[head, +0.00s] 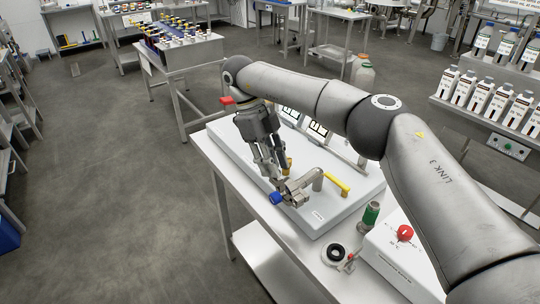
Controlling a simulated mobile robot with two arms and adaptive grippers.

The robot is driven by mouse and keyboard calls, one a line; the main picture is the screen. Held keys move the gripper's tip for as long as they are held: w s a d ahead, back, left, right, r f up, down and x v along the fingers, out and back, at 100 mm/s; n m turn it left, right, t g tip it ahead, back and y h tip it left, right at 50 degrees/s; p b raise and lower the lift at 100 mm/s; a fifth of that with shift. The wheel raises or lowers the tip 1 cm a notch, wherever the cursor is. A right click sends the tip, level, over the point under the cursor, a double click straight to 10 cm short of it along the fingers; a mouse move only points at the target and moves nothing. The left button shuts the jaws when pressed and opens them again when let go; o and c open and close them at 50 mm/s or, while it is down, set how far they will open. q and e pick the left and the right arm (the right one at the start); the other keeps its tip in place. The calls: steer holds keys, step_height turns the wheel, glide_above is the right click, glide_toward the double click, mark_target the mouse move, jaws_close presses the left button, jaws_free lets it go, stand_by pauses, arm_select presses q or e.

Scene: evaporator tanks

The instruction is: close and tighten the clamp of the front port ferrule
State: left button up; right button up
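A steel port fitting with a clamp (297,191) sits at the front of the white tank unit (345,205). A blue piece (277,198) is at the fitting's left end, and a yellow lever (336,184) is to its right. My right gripper (277,173) points down just behind and above the fitting. Its fingertips are close to the clamp area, but I cannot tell if they touch it or how far apart they are. The clamp is too small to show whether it is closed. My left gripper is out of view.
A red part (227,100) is at the unit's back left corner. A black ring-shaped part (335,253), a green cylinder (371,214) and a white box with a red knob (404,233) stand front right. Bottles (487,95) line a right-hand shelf. The left floor is open.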

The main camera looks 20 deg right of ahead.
steer(key=v, duration=0.7)
steer(key=shift+r, duration=0.1)
stand_by(0.5)
